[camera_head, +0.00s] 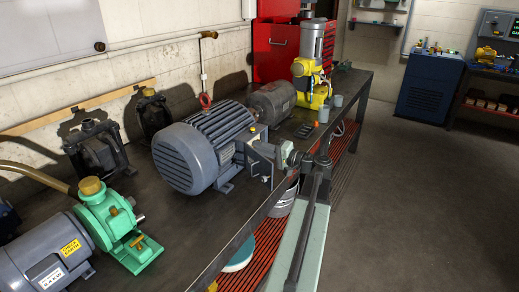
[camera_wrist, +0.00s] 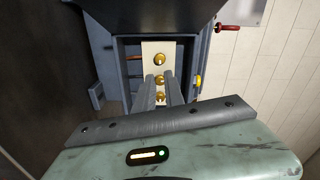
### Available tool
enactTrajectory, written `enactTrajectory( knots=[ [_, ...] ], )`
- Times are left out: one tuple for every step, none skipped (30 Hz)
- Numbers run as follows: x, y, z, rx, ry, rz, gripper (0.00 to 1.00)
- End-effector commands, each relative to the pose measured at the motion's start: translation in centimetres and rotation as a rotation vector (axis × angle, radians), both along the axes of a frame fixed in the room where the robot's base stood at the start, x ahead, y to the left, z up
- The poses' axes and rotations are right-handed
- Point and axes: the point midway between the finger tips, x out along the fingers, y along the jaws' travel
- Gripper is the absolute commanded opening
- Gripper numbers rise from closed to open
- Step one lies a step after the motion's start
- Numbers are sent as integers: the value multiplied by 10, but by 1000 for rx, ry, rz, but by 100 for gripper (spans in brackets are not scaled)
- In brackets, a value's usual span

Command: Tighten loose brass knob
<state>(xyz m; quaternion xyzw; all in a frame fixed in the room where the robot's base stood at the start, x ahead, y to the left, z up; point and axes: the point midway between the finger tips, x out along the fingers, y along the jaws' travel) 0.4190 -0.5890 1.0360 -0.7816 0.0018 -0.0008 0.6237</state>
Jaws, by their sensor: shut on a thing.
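In the wrist view, a cream panel (camera_wrist: 151,48) sits inside the open grey terminal box of a motor. A column of brass knobs runs down it: an upper knob (camera_wrist: 158,59), a middle knob (camera_wrist: 159,79) and a lower knob (camera_wrist: 160,97). My gripper (camera_wrist: 159,76) has its two grey fingers closed around the middle knob, one on each side. I cannot tell whether this knob is loose or tight. In the head view the blue-grey finned motor (camera_head: 205,147) stands on the bench, and my arm reaches its box from the right. The fingertips and knobs are hard to make out there.
The dark bench (camera_head: 130,215) also carries a green pump (camera_head: 110,225), a grey motor (camera_head: 45,262), a second grey motor (camera_head: 272,100) and a yellow machine (camera_head: 312,85). The floor (camera_head: 430,190) to the right is clear.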

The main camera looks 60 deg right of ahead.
Motion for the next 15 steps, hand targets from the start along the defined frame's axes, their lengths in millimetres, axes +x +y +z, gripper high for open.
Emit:
enactTrajectory(
  knots=[
    [0, -2, 1, 42, -3, -4, 0],
    [0, -2, 1, 70, -4, -5, 0],
    [0, -2, 1, 109, -4, -6, 0],
    [0, -2, 1, 137, -4, -6, 0],
    [0, -2, 1, 166, -4, -7, 0],
    [-1, -2, 1, 204, -4, -7, 0],
    [-1, -2, 1, 233, -5, -6, 0],
    [-1, -2, 1, 261, -5, -6, 0],
    [-1, -2, 1, 299, -6, -7, 0],
    [-1, -2, 1, 328, -6, -7, 0],
    [-1, -3, 1, 356, -6, -7, 0],
    [-1, -3, 1, 394, -6, -8, 0],
    [-1, -3, 1, 422, -7, -9, 0],
    [-1, -3, 1, 450, -7, -9, 0],
    [-1, -3, 1, 486, -7, -9, 0]
  ],
)
